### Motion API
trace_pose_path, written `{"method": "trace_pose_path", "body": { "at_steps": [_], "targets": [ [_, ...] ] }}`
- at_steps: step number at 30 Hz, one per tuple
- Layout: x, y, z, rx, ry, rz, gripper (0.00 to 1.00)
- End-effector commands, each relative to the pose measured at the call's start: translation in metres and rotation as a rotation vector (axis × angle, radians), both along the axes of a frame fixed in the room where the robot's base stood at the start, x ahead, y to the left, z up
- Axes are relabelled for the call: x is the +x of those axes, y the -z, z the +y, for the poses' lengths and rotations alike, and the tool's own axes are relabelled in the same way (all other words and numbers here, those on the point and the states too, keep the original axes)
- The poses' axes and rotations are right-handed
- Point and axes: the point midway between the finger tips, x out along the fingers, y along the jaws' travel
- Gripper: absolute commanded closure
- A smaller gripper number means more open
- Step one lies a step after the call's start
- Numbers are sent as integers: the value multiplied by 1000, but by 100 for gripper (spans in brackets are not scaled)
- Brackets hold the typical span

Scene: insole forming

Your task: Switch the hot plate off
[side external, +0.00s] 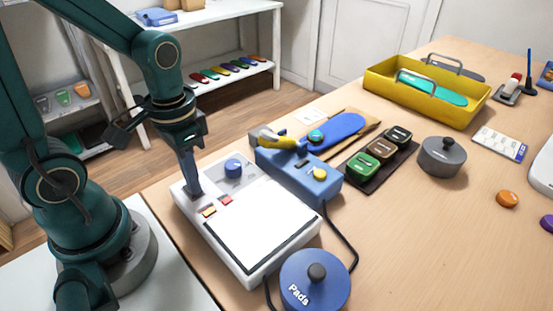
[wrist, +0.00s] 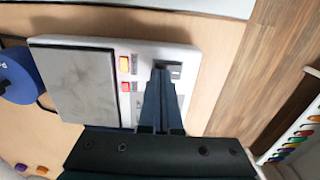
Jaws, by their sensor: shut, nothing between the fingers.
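The hot plate (side external: 262,225) is a white box with a flat pale top. Its control panel carries a blue knob (side external: 233,167), a red button (side external: 226,200) and an orange button (side external: 209,211). My gripper (side external: 195,190) points down with its closed, empty fingers at the panel's near-left corner. In the wrist view the fingertips (wrist: 160,70) are at a small dark-and-grey switch (wrist: 175,71), partly covering it. I cannot tell whether they touch it or which way it is set. The blue knob is hidden behind the fingers there.
A blue lidded pot marked "Pads" (side external: 316,285) stands close in front of the hot plate. A blue device (side external: 298,180) with a yellow lever and a cable sits beside it. A yellow tray (side external: 415,100) and a grey pot (side external: 442,158) are farther right.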

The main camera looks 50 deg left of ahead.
Motion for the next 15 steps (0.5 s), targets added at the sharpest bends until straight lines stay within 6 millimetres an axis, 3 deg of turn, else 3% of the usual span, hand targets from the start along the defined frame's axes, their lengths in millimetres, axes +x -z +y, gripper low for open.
{"method": "trace_pose_path", "body": {
  "at_steps": [8, 15],
  "targets": [
    [0, 2, 0, 0, 0, 1, 100],
    [1, -13, 0, 1, 0, -5, 100]
  ]
}}
